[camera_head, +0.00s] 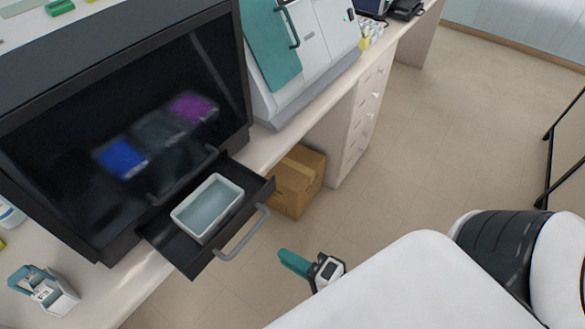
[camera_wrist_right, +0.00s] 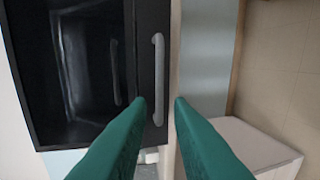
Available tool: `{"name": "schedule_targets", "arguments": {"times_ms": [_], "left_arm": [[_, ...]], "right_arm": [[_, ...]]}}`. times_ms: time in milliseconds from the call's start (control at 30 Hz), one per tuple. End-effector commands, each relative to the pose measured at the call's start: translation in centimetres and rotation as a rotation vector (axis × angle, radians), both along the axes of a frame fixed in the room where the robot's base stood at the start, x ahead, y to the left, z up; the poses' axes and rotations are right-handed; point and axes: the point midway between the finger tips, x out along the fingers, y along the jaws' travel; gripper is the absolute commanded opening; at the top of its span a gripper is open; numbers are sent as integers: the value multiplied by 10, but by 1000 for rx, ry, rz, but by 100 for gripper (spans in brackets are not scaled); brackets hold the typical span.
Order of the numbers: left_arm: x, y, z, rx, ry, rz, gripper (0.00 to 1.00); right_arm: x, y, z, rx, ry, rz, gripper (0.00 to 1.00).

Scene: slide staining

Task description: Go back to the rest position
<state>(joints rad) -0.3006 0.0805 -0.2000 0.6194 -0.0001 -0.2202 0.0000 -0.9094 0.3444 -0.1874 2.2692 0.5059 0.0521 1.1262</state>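My right gripper (camera_head: 298,264) has teal fingers and is in the lower middle of the head view, in front of the open drawer and apart from its handle. In the right wrist view the two fingers of the right gripper (camera_wrist_right: 159,101) stand apart with nothing held between them. A grey bar handle (camera_wrist_right: 158,75) on a dark front shows beyond the gap. My left gripper is not in view.
A black drawer (camera_head: 183,251) is pulled out, with a grey handle (camera_head: 244,233) and a white tray (camera_head: 188,222) inside. A dark cabinet (camera_head: 60,180) stands behind it. A cardboard box (camera_head: 299,183) stands under the bench.

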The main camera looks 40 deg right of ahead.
Motion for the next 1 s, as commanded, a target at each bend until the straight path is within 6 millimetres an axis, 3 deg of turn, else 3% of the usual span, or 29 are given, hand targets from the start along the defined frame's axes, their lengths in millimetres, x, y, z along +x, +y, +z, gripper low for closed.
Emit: {"name": "schedule_targets", "arguments": {"times_ms": [333, 467, 567, 767, 900, 1000], "left_arm": [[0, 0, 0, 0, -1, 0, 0], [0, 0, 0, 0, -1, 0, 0], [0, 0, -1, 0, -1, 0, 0], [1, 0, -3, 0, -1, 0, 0], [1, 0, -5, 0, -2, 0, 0], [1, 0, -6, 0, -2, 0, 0]], "right_arm": [[0, 0, 0, 0, 1, 0, 19], [1, -3, -21, -53, 20, 4, 19], [0, -9, -69, -182, 66, 22, 19], [-20, -34, -213, -583, 229, 145, 19], [-51, -51, -309, -854, 362, 314, 19], [-82, -60, -367, -1016, 453, 472, 19]]}}
